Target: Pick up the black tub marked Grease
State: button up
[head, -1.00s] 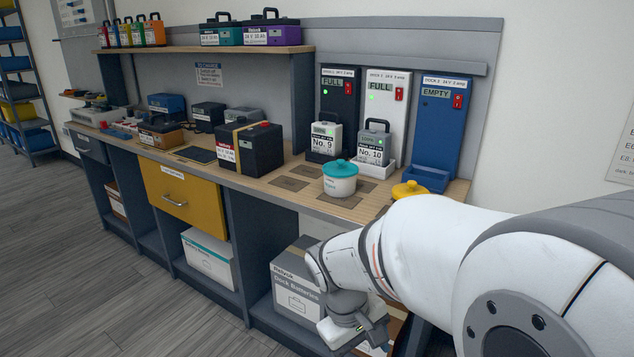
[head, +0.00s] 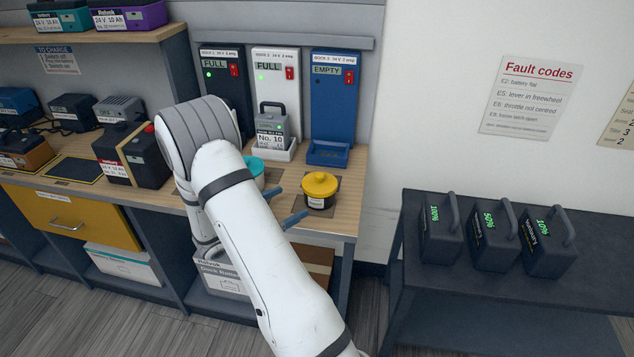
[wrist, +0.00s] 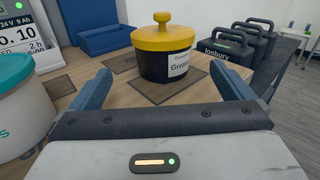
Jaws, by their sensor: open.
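The black tub marked Grease (head: 318,201) has a yellow lid with a knob and a white label. It stands upright on a dark square mat near the right end of the wooden bench. In the wrist view the tub (wrist: 165,65) is straight ahead, beyond the fingertips. My gripper (head: 287,204) is open, its two blue fingers pointing at the tub from the left. In the wrist view the open fingers (wrist: 164,88) hold nothing, and the tub appears centred between them. My arm hides part of the bench.
A white tub with a teal lid (wrist: 22,110) stands close to my gripper's left; my arm mostly hides it in the head view. Behind are charging docks, including an empty blue one (head: 336,110). A dark table (head: 430,283) at right bears black batteries (head: 494,240).

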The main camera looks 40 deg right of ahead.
aim_at(306, 194)
jog(key=d, duration=0.6)
jog(key=shift+s+d+p, duration=0.15)
jog(key=shift+d+p, duration=0.15)
jog(key=shift+d, duration=1.05)
jog(key=shift+s+d+p, duration=0.1)
jog(key=shift+d+p, duration=0.15)
jog(key=shift+d, duration=1.1)
jog(key=shift+c, duration=0.4)
jog(key=c, duration=1.7)
jog(key=shift+r, duration=0.1)
jog(key=shift+c, duration=0.3)
jog(key=shift+r, duration=0.15)
